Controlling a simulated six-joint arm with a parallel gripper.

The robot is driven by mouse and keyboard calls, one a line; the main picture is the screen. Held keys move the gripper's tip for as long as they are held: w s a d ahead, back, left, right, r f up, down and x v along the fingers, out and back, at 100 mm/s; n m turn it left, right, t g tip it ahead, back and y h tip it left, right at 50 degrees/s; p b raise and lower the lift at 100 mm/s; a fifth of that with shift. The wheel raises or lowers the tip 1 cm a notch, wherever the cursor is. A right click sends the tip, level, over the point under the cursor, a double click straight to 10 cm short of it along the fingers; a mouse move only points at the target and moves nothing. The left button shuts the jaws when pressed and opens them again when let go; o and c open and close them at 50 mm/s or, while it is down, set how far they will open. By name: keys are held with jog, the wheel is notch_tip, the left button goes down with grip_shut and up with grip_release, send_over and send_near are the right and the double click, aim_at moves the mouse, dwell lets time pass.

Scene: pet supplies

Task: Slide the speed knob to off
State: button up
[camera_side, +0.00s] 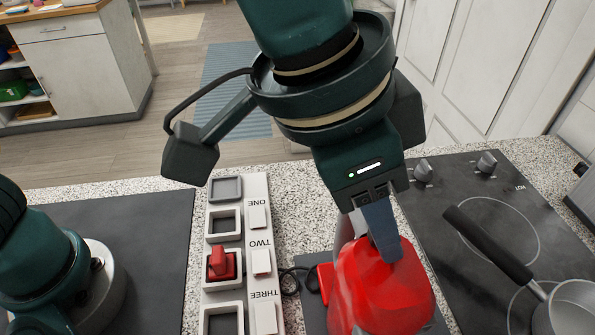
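A glossy red appliance (385,295) stands on a dark mat at the bottom right of centre. My gripper (385,245) comes down from above, with its blue-grey fingers at the top of the red appliance, touching it or just in front of it. The fingers overlap from this side, so I cannot see any gap between them. No speed knob can be made out on the appliance; the gripper covers part of its top.
A white strip (264,210) with sockets, switches and labels ONE, TWO, THREE lies left of the appliance. A red plug (222,265) sits in one socket. A black cooktop (485,180) with a saucepan (570,310) is at the right. Speckled counter shows between.

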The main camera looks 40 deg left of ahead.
grip_shut()
jog(key=shift+r, duration=0.1)
dwell(1.1)
